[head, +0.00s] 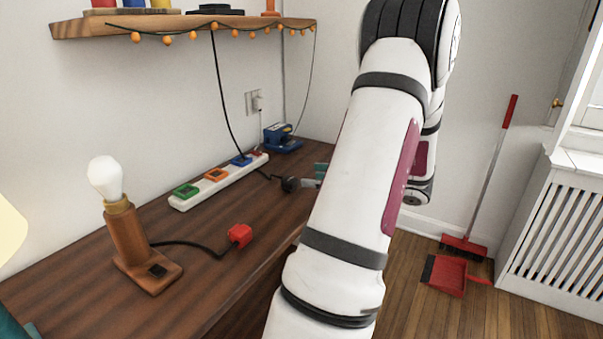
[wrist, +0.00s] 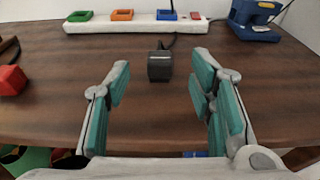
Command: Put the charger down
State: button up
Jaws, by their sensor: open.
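The charger (head: 290,184) is a small black block with a black cord. It rests on the brown wooden table, in front of the white power strip. In the wrist view the charger (wrist: 159,66) sits just beyond the gap between my fingertips, apart from both. My gripper (wrist: 160,88) is open and empty, with teal pads on both fingers. In the head view my gripper (head: 322,172) shows only as a bit of teal finger beside the charger; my arm hides the rest.
The power strip (head: 218,182) has coloured sockets, and a blue device (head: 281,138) stands behind it. A bulb lamp (head: 125,230) and its red plug (head: 240,235) are at the left. A shelf (head: 180,25) with orange beads overhangs the table. A broom and a red dustpan (head: 450,277) are on the floor.

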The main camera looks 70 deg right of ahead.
jog(key=shift+p+v, duration=0.3)
jog(key=shift+v, duration=1.9)
jog(key=w+a+r+n+g+y, duration=0.1)
jog(key=w+a+r+n+y, duration=0.3)
jog(key=w+a, duration=0.35)
jog(key=w+a+r+n+g+y, duration=0.2)
jog(key=w+a+n+y, duration=0.25)
jog(key=w+a, duration=0.3)
jog(key=w+a+r+n+g+y, duration=0.1)
jog(key=w+a+n+g, duration=0.2)
jog(key=a, duration=0.5)
jog(key=w+a+r+n+g+y, duration=0.1)
jog(key=a+n+g+y, duration=0.1)
jog(key=a+n, duration=0.5)
jog(key=s+a+n+g+h, duration=0.1)
jog(key=s+a+n+g, duration=0.25)
jog(key=a, duration=0.45)
jog(key=s+a+n+g+h, duration=0.1)
jog(key=s+a+n+g, duration=0.15)
jog(key=a+n, duration=0.4)
jog(key=s+a+f+n+h, duration=0.2)
jog(key=s+n+h, duration=0.4)
jog(key=s+n, duration=0.3)
jog(key=shift+a+n+g, duration=0.4)
jog(key=shift+a+n, duration=0.15)
